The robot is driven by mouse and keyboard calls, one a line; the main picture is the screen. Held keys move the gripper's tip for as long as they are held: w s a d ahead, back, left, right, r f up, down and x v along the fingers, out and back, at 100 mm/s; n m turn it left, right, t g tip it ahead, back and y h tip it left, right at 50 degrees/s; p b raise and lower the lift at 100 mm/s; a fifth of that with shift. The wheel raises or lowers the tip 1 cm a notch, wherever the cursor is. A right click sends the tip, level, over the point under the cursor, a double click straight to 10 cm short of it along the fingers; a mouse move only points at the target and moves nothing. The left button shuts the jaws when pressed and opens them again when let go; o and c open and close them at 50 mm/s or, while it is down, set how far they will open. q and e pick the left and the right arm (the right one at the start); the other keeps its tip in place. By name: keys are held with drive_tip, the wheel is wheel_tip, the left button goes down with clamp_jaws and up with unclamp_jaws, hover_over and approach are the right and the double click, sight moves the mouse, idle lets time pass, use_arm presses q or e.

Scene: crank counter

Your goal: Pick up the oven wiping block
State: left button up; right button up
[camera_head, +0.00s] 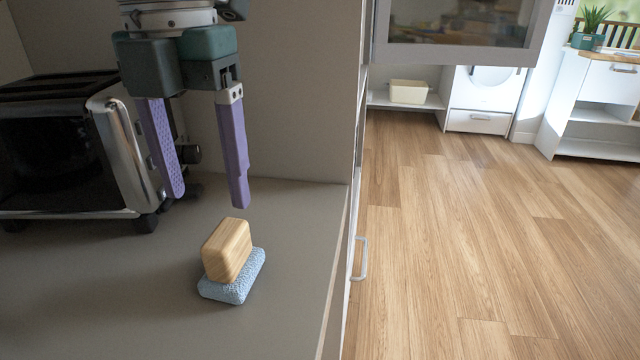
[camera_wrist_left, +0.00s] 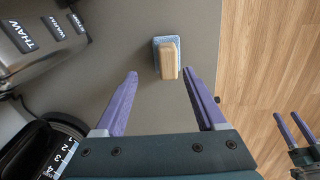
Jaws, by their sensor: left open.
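The wiping block (camera_head: 227,250) has a wooden grip on top of a light blue textured pad (camera_head: 238,289). It sits upright on the grey counter, near the counter's right edge. My left gripper (camera_head: 212,200) hangs above and behind the block, its purple fingers pointing down, open and empty. In the left wrist view the block (camera_wrist_left: 167,60) lies beyond the open fingertips of the left gripper (camera_wrist_left: 160,76), roughly centred between them and apart from both. My right gripper shows partly at the right edge of the left wrist view (camera_wrist_left: 288,118); its two purple fingers are apart.
A black and chrome toaster oven (camera_head: 70,150) stands on the counter at the left, close to my left gripper. The counter (camera_head: 120,285) is clear around the block. Beyond its right edge is open wooden floor (camera_head: 480,230), with a cabinet handle (camera_head: 360,258) below the edge.

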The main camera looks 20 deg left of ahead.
sight(224, 232)
use_arm(q)
drive_tip(key=shift+s+d+f, duration=0.1)
drive_tip(key=shift+d+f, duration=0.1)
drive_tip(key=shift+f, duration=0.3)
drive_tip(key=shift+s+d+f, duration=0.1)
drive_tip(key=shift+d+f, duration=0.1)
drive_tip(key=shift+f, duration=0.3)
drive_tip(key=f, duration=0.5)
drive_tip(key=shift+d+f, duration=0.1)
drive_tip(key=shift+d, duration=0.2)
drive_tip(key=shift+w, duration=0.1)
drive_tip(key=shift+c, duration=0.3)
clamp_jaws()
